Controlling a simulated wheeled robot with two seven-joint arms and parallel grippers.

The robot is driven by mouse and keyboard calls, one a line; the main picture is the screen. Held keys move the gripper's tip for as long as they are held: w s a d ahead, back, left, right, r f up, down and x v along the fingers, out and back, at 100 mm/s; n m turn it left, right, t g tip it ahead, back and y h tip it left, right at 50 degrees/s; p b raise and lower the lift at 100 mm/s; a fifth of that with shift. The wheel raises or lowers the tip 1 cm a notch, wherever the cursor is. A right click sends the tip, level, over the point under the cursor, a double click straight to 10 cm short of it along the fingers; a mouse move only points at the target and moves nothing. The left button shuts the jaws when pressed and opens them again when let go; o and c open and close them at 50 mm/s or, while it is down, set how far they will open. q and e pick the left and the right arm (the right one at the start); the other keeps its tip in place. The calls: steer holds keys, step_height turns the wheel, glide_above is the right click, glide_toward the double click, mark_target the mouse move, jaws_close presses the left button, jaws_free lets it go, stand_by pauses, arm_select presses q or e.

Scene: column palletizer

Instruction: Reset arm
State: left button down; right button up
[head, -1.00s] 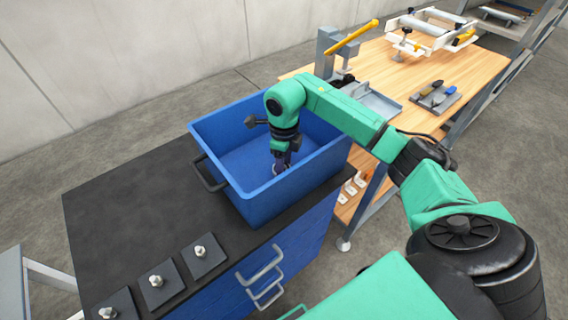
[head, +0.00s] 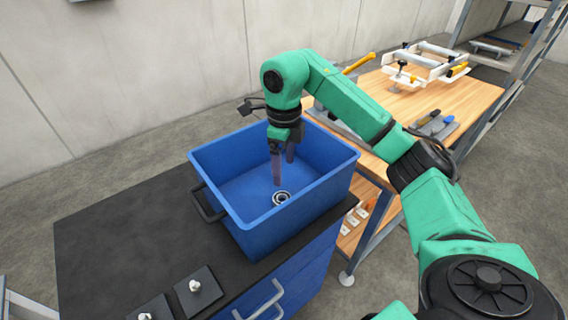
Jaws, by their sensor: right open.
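My right arm is green and black and comes in from the right in the head view. Its gripper (head: 283,162) points down over the blue bin (head: 268,226), with its fingers apart and empty. A small ring-shaped metal part (head: 281,198) lies on the bin floor, below the fingertips and apart from them. My left gripper is not in view.
The bin stands on a black-topped cabinet (head: 115,225) with blue drawers. Black pads with metal knobs (head: 196,286) lie at its front edge. A wooden workbench (head: 470,95) holds a tool tray (head: 434,126) and a white roller frame (head: 420,62).

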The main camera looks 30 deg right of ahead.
steer(key=shift+r, duration=0.6)
